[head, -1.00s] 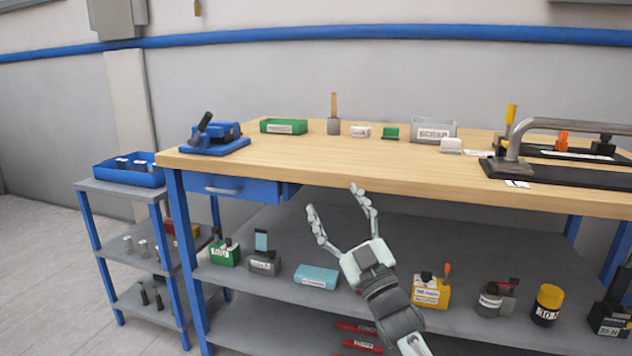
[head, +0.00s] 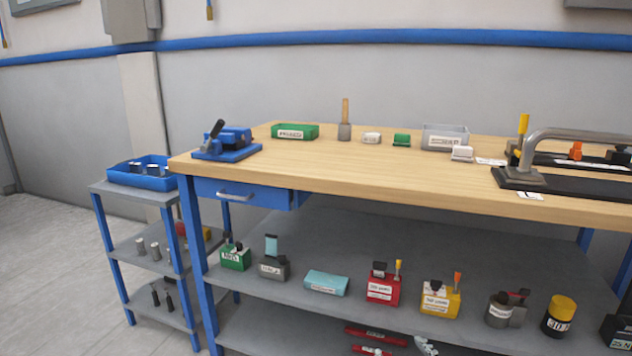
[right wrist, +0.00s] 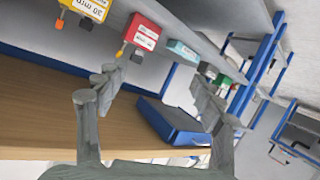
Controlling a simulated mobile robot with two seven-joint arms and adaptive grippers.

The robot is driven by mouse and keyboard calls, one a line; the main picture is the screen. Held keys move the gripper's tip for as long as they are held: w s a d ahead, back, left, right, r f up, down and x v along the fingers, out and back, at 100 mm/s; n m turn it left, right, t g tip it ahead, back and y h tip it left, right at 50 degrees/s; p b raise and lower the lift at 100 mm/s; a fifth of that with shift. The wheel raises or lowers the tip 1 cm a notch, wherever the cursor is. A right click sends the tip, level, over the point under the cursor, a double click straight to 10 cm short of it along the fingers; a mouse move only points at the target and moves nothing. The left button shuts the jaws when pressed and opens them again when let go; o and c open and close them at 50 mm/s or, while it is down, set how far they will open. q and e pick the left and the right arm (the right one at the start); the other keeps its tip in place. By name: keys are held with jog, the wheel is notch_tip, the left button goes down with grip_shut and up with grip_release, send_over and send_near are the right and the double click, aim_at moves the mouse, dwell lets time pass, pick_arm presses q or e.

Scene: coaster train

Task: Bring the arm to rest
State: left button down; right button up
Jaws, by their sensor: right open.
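My right gripper shows in the right wrist view (right wrist: 155,86), its two fingers spread apart with nothing between them. In the head view only a pale part of it (head: 425,347) shows at the bottom edge, low in front of the workbench's lower shelf. The rest of my right arm is out of that view. My left gripper is in neither view.
The wooden workbench (head: 330,165) carries a blue vise (head: 228,142), bins and a black fixture at right. A blue drawer (head: 245,194) hangs beneath. The lower shelf holds a red box (head: 382,288), a yellow box (head: 440,300) and others. A small cart (head: 105,190) stands left.

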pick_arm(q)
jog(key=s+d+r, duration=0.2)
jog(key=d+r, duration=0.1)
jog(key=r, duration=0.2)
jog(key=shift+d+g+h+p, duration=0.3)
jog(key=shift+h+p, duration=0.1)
pick_arm(e)
jog(key=s+d+f+g, duration=0.3)
jog(key=s+f, duration=0.2)
jog(key=s, duration=0.4)
jog(key=s+d+f+m+g+h, duration=0.1)
jog(key=s+d+f+g, duration=0.1)
jog(key=s+f, duration=0.3)
jog(key=s+d+f+m+g+h, duration=0.1)
jog(key=s+d+f+g, duration=0.2)
jog(key=s, duration=1)
jog(key=shift+s+d+f+g, duration=0.3)
jog(key=shift+s+f+g, duration=0.1)
jog(key=shift+f+g, duration=0.55)
